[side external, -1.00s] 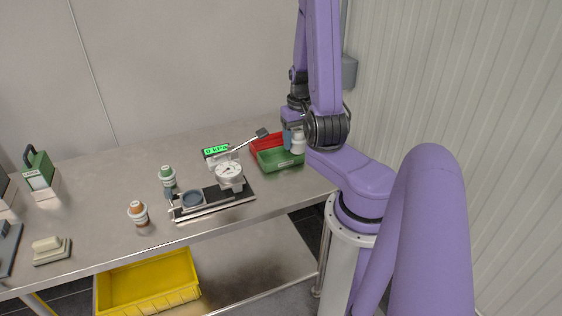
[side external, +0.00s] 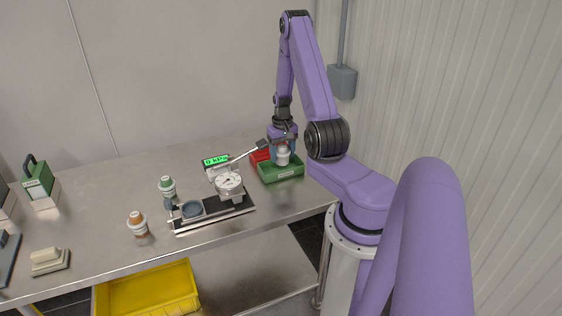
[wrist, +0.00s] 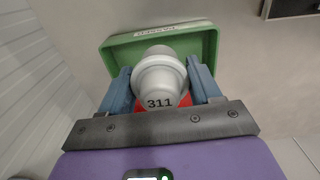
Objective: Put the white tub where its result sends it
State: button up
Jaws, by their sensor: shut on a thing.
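The white tub (side external: 282,158) is held between the blue fingers of my gripper (side external: 283,150), which is shut on it. In the wrist view, the tub (wrist: 158,82) sits between both fingers (wrist: 160,88) and bears the number 311. The green bin (side external: 284,175) is just under and in front of the tub; I cannot tell whether they touch. The green bin (wrist: 208,42) also shows behind the tub in the wrist view. The red bin (side external: 260,156) is behind the green one, partly hidden by my gripper. The gauge's green display (side external: 216,161) reads 0 kPa.
The gauge station (side external: 228,184) stands left of the bins, its lever (side external: 248,153) reaching close to my gripper. A yellow crate (side external: 150,295) is below the table. The rear table is clear.

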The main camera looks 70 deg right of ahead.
aim_at(281, 161)
jog(key=shift+w+d+f, duration=0.4)
jog(key=shift+f, duration=0.3)
jog(key=shift+d+f, duration=0.1)
jog(key=shift+f, duration=1.5)
jog(key=shift+f, duration=0.1)
jog(key=o, duration=1.2)
